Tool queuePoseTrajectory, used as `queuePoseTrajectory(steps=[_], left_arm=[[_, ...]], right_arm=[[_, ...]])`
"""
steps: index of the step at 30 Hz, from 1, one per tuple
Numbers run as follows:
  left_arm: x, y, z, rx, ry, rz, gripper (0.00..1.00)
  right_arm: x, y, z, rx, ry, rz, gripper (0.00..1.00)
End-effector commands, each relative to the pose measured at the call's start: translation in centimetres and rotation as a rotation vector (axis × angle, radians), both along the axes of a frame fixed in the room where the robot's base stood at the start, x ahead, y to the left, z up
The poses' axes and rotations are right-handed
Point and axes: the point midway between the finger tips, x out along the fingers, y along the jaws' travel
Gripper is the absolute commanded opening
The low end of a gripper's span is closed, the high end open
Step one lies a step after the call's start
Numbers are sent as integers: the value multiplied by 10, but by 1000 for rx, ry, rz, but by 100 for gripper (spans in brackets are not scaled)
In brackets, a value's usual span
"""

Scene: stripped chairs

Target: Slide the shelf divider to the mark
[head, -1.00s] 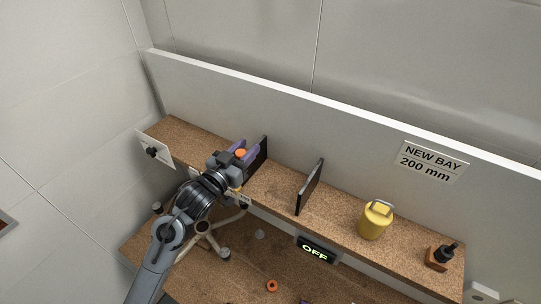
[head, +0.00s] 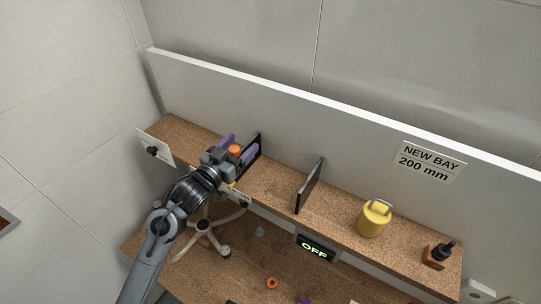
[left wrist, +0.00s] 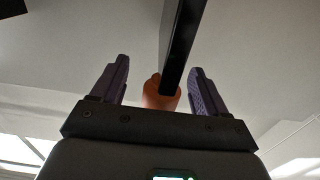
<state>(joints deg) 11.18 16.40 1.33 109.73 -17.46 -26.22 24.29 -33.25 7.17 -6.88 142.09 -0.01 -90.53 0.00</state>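A thin dark shelf divider (head: 260,141) stands upright on the brown speckled shelf (head: 280,188), left of the middle. My left gripper (head: 238,147) reaches it from the front, purple fingers apart. In the left wrist view the divider (left wrist: 182,45) shows as a dark panel between the open fingers (left wrist: 155,85), closer to the right finger. Whether that finger touches it I cannot tell. A sign reading "NEW BAY 200 mm" (head: 428,162) is on the back panel. I cannot make out a mark on the shelf. My right gripper is out of view.
A second dark divider (head: 309,186) stands further right, with clear shelf between. A yellow canister (head: 374,218) and a small black-topped item (head: 439,255) stand beyond it. A display reading "OFF" (head: 315,248) is on the shelf front.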

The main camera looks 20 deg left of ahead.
Motion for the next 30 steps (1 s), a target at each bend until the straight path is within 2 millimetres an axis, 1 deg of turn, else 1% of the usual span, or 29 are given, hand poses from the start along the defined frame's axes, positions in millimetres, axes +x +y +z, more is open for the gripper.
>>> queuePoseTrajectory(steps=[8,13,30], left_arm=[[0,0,1,0,-1,0,79],[-5,1,1,0,0,0,79],[-48,10,2,0,0,0,79]], right_arm=[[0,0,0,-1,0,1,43],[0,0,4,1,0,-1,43],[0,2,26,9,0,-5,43]])
